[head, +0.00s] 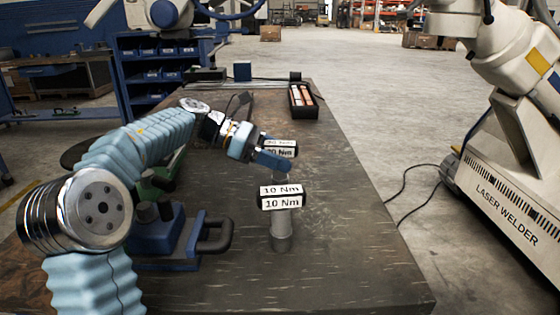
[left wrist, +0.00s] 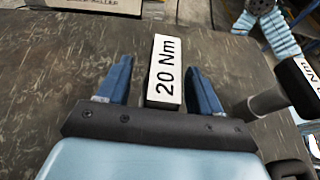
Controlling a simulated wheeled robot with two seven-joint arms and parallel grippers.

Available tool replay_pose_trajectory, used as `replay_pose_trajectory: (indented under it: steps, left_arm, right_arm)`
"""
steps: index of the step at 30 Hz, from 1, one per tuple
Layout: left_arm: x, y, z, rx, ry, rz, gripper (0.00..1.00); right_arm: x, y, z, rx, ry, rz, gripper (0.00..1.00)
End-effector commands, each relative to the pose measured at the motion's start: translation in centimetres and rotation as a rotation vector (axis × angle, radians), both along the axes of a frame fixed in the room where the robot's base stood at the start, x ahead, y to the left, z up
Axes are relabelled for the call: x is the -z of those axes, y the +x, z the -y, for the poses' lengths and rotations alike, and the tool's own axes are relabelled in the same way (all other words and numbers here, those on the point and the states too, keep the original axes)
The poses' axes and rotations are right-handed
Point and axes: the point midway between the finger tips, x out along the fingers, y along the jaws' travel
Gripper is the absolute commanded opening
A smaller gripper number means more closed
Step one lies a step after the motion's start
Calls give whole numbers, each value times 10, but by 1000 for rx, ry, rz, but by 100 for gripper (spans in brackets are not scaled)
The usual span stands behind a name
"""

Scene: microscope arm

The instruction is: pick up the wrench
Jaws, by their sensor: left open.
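Two upright tools with black heads and white torque labels stand on the table. One tool, labelled 20 Nm (head: 283,150), is partly hidden behind my left gripper (head: 274,163) in the head view. In the left wrist view this 20 Nm head (left wrist: 165,72) lies between the two blue fingers of my left gripper (left wrist: 157,66), with a visible gap on each side. The fingers are open. The other tool, labelled 10 Nm (head: 281,198), stands nearer on a grey cylindrical shaft; part of it also shows at the right of the left wrist view (left wrist: 300,85). My right gripper is not in view.
A blue vise (head: 165,240) with a dark handle sits under my left arm. A black box with orange and white items (head: 303,100) stands at the table's far right edge. The table (head: 350,240) is clear right of the tools. A laser welder (head: 510,190) stands beyond.

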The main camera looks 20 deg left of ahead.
Motion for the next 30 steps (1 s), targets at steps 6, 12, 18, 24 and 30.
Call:
replay_pose_trajectory:
  steps: [6, 12, 18, 24, 30]
  left_arm:
    - [1, 1, 2, 0, 0, 0, 65]
    - [1, 1, 2, 0, 0, 0, 39]
    - [1, 1, 2, 0, 0, 0, 9]
    - [0, 1, 2, -1, 0, 2, 0]
    - [-5, 1, 2, 0, 0, 3, 0]
  right_arm:
    - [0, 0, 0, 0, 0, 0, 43]
    - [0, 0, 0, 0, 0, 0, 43]
    - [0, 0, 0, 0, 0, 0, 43]
    - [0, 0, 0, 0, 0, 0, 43]
    - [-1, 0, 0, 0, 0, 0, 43]
